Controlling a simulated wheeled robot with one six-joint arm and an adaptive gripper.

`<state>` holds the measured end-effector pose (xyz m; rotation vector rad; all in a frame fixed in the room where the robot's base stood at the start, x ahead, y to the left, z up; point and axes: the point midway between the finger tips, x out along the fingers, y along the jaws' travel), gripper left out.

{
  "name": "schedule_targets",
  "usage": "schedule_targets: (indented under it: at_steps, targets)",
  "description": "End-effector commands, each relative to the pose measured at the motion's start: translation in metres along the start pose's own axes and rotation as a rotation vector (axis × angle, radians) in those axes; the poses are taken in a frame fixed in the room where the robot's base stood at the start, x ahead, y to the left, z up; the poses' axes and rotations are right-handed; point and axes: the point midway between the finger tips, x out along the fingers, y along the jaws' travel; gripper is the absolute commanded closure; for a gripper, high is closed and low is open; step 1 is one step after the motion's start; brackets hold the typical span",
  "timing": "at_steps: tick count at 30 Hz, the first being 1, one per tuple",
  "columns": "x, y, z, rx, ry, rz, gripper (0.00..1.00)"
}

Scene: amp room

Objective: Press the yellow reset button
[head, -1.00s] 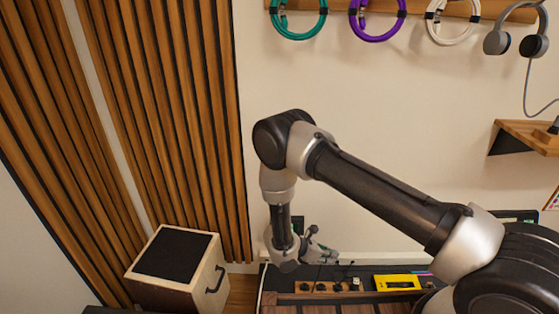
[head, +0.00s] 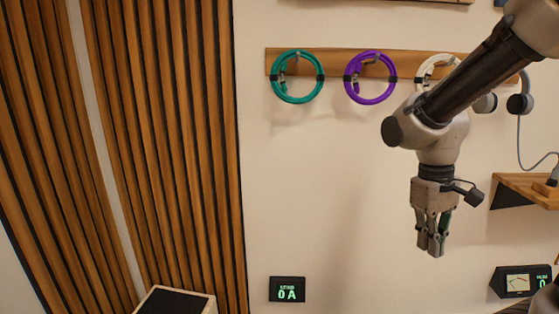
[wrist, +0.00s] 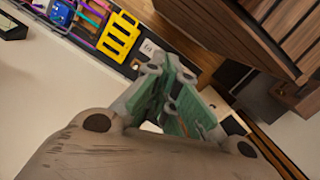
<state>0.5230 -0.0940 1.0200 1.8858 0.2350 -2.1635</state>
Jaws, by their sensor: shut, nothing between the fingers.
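My gripper (head: 431,246) hangs fingers-down in front of the bare wall at the right of the head view, shut and empty. In the wrist view its fingertips (wrist: 154,70) are together, apart from everything around them. A yellow slotted object (wrist: 118,37) lies beyond them at the upper left of the wrist view. I cannot tell whether it has to do with the reset button; no yellow button can be made out in either view.
Teal (head: 297,77) and purple (head: 370,77) cable coils hang on a wall rail. A meter box (head: 520,281) and wooden shelf (head: 525,191) are at right. Brown wooden furniture (wrist: 250,40) fills the wrist view's upper right.

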Motion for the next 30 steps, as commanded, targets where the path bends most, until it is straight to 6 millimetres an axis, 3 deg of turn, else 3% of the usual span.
schedule_targets:
  at_steps: [6,13,17,30]
  targets:
    - [-0.042,0.012,0.052,0.17,0.259,-0.057,1.0]
    - [-0.081,0.031,0.081,0.271,0.472,-0.028,1.0]
    - [-0.088,0.037,0.09,0.308,0.515,-0.017,1.0]
    - [-0.087,0.038,0.09,0.315,0.508,-0.016,1.0]
